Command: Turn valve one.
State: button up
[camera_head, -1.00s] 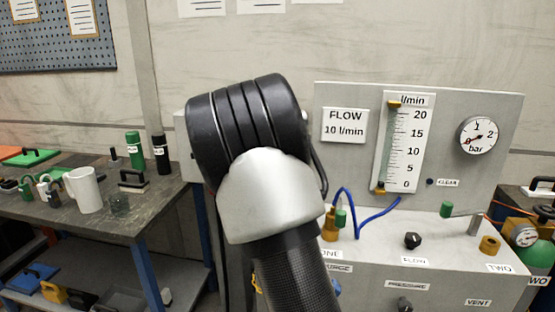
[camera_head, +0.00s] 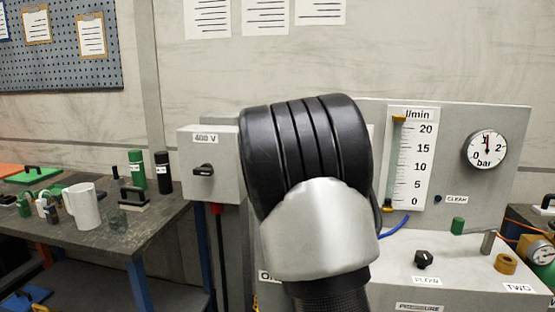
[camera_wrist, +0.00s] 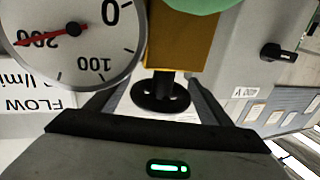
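My gripper (camera_wrist: 157,90) shows in the wrist view with two dark fingers apart, one on each side of a black round part with small holes (camera_wrist: 158,96). I cannot tell whether the fingers touch it. That part joins a brass block (camera_wrist: 182,40), with a green rounded piece (camera_wrist: 190,4) at the top edge. No label marks these parts as valve one. In the head view my arm hides my gripper and most of the left end of the bench panel; only the edge of a label starting with "O" (camera_head: 267,276) shows there.
In the wrist view a dial gauge (camera_wrist: 75,35) is close on the left. In the head view a 400 V switch box (camera_head: 212,150) stands left of my arm. The flow panel (camera_head: 470,205), a black FLOW knob (camera_head: 424,259) and a brass fitting (camera_head: 506,263) are to its right.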

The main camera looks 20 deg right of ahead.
jog(key=shift+s, duration=0.15)
jog(key=p+v, duration=0.1)
jog(key=v, duration=1.6)
jog(key=shift+a, duration=0.1)
